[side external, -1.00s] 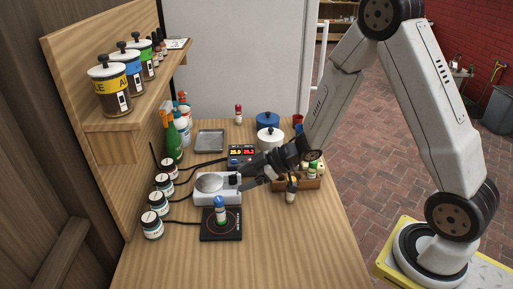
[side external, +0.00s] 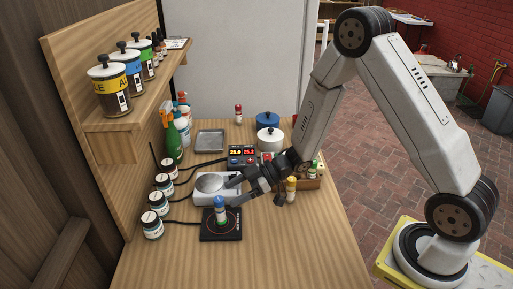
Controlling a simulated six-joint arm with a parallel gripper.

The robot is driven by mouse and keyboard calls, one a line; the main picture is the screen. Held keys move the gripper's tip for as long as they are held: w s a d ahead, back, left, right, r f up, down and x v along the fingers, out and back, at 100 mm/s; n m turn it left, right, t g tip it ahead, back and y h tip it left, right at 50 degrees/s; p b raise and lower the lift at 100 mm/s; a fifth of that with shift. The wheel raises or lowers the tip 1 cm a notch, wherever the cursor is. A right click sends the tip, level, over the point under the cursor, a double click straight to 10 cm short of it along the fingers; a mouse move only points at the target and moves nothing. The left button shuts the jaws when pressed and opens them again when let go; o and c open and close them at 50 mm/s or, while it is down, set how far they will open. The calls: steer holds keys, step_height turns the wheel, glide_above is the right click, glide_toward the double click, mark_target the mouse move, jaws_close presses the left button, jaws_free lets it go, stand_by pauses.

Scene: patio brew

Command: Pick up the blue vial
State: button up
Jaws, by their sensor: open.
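The blue vial (side external: 219,211), with a blue cap and a pale label, stands upright on a black square plate (side external: 232,235) near the front of the wooden table. My gripper (side external: 234,191) is open, with its fingers just behind and to the right of the vial's top. The fingers reach over the edge of the silver device, and nothing shows between them. I cannot tell whether a finger touches the vial.
A silver device (side external: 203,197) sits right behind the plate. Several small jars (side external: 152,225) line the left. A yellow-capped vial (side external: 291,189) stands to the right by a wooden rack (side external: 314,184). The table's front is clear.

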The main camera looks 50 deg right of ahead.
mark_target(218, 199)
steer(key=shift+a, duration=0.1)
steer(key=shift+x, duration=2.55)
steer(key=shift+c, duration=0.2)
jaws_close()
